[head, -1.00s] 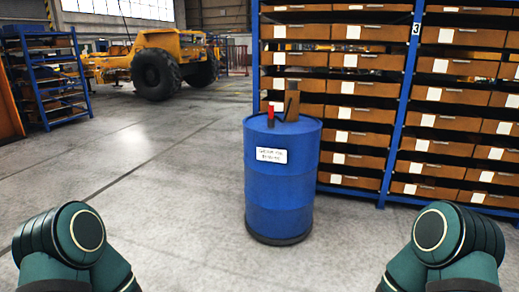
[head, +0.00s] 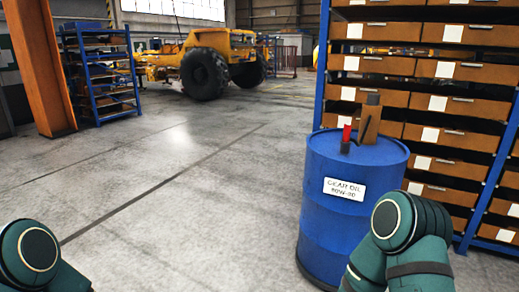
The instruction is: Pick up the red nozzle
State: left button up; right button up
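A small red nozzle (head: 347,133) stands upright on top of a blue oil drum (head: 325,196), near the left of the drum's lid. Its lower part looks dark. A brown block-like object (head: 369,122) with a dark top stands just right of it, with a thin dark piece between them. The drum carries a white label reading gear oil. Only links of my two arms show, at the lower left and lower right. Both grippers are out of the frame. My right arm link overlaps the drum's lower right side in the picture.
Blue shelving (head: 485,140) with rows of brown boxes stands behind and right of the drum. A blue rack (head: 100,75) and an orange post (head: 38,60) are at the left. A yellow wheeled machine (head: 205,62) is far back. The floor left of the drum is clear.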

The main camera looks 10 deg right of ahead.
aim_at(345, 141)
jog(key=i+z, duration=0.2)
jog(key=i, duration=0.25)
jog(key=i+j+z, duration=0.2)
jog(key=i, duration=0.2)
jog(key=i+j+z, duration=0.2)
jog(key=i, duration=0.2)
jog(key=i+j+z, duration=0.15)
jog(key=z, duration=0.2)
jog(key=i+j+z, duration=0.45)
jog(key=z, duration=0.25)
